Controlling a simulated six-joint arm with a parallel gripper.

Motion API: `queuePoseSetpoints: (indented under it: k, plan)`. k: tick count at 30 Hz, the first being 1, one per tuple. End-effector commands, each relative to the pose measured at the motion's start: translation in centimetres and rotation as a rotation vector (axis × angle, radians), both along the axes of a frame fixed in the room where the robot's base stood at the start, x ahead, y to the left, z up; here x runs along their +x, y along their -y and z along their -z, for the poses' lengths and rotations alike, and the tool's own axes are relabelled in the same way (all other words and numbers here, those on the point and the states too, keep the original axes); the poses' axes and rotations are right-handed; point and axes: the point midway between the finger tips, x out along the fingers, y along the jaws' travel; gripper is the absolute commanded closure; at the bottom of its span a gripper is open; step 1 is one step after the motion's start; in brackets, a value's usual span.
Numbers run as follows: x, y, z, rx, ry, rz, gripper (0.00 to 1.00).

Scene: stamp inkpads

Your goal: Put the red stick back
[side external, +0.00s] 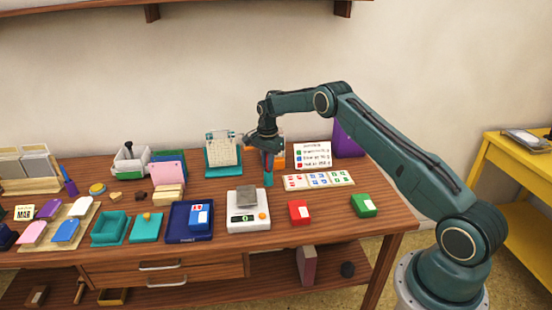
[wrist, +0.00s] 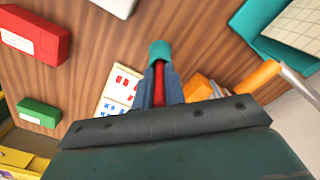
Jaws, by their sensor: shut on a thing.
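My gripper (wrist: 159,98) points down over the back of the table, shut on the red stick (wrist: 159,74). In the wrist view the stick shows as a narrow red strip between the fingers. A short teal cylinder (wrist: 160,50) is at the far end of the stick. In the side external view the teal cylinder (side external: 268,180) stands upright right below my gripper (side external: 267,160). The stick's lower end is hidden at the cylinder. I cannot tell how deep it sits there.
A card tray (side external: 318,181) and a white sign (side external: 313,155) stand close on the right, an orange box (side external: 279,150) behind. A teal calendar stand (side external: 222,158) is on the left. A scale (side external: 248,217), red box (side external: 299,212) and green box (side external: 363,205) are in front.

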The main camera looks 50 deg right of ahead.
Motion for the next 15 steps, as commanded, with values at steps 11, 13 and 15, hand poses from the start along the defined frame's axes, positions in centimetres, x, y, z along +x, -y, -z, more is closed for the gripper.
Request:
queuePoseSetpoints:
  k: [11,13,15]
  plan:
    - [0.01,0.0,0.08,0.0,0.0,0.0,0.67]
    - [0.01,0.0,0.05,0.0,0.0,0.0,0.67]
    - [0.02,0.01,-0.05,0.0,0.001,0.0,0.67]
